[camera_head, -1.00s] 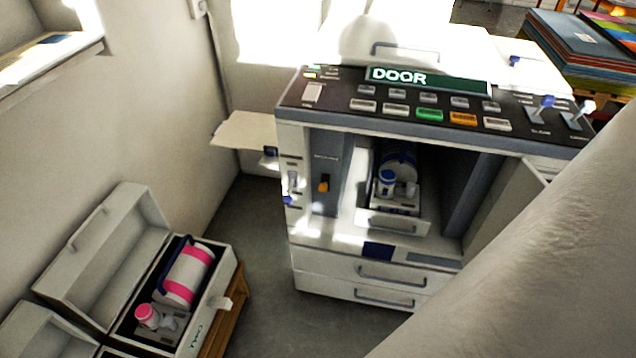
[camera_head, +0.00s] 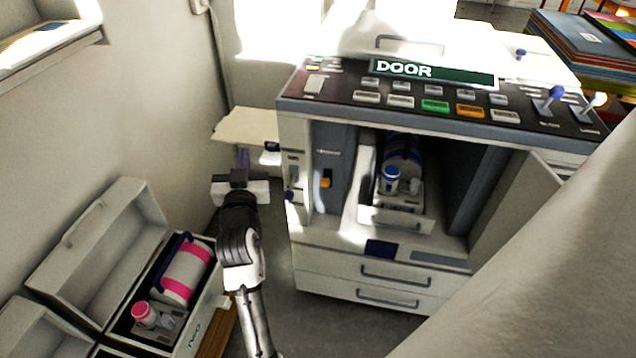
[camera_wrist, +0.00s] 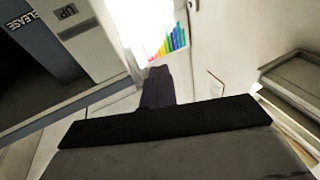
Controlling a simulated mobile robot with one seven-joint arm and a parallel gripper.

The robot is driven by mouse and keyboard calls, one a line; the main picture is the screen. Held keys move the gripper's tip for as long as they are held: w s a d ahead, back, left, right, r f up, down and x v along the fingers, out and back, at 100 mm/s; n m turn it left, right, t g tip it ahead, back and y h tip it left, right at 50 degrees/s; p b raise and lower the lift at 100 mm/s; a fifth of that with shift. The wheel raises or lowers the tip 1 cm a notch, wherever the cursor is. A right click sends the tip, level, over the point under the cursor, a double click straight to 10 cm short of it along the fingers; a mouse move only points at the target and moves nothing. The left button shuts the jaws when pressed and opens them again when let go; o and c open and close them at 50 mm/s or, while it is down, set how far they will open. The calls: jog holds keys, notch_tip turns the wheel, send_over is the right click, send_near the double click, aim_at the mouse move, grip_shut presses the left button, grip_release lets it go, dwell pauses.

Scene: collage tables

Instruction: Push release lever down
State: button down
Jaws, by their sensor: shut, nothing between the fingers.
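The release lever (camera_head: 326,179) is a small orange lever on a grey inner panel, at the left inside the copier's (camera_head: 365,243) open front. It sits below a small label that is too blurred to read in the head view. My gripper (camera_head: 242,157) is outside the copier, to the left of its side wall and apart from the lever. Its dark purple fingers are together and hold nothing; they also show in the wrist view (camera_wrist: 157,88). In the wrist view a "RELEASE" label (camera_wrist: 22,20) shows upside down at upper left; the lever itself is not in view there.
A cream side tray (camera_head: 250,126) juts from the copier's left, just behind my fingers. The open door (camera_head: 530,205) stands at the right. A cartridge unit with a blue-capped bottle (camera_head: 390,177) is inside. An open case (camera_head: 105,235) with a pink-banded cartridge lies at lower left.

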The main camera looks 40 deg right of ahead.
jog(key=s+d+f+m+g+h, duration=0.1)
jog(key=s+d+f+g, duration=0.2)
jog(key=s+d+f, duration=0.1)
jog(key=s+d+f+m+g+h, duration=0.1)
jog(key=s+d+f+m+g, duration=0.1)
jog(key=s+d+f, duration=0.3)
jog(key=d+f+g, duration=0.1)
jog(key=d, duration=0.3)
jog(key=shift+d+h, duration=0.15)
jog(key=shift+h, duration=0.25)
jog(key=shift+w, duration=0.1)
jog(key=p, duration=0.2)
send_over(326, 181)
jog(key=shift+f, duration=0.35)
jog(key=shift+w+d+f, duration=0.25)
jog(key=shift+w, duration=0.1)
jog(key=shift+s+a+f, duration=0.25)
jog(key=shift+a+f, duration=0.05)
jog(key=shift+f, duration=0.35)
jog(key=shift+s+a+f, duration=0.2)
jog(key=shift+a+f, duration=0.05)
jog(key=shift+f, duration=0.35)
jog(key=shift+s+a+f, duration=0.15)
jog(key=shift+a+f, duration=0.05)
jog(key=shift+f, duration=0.3)
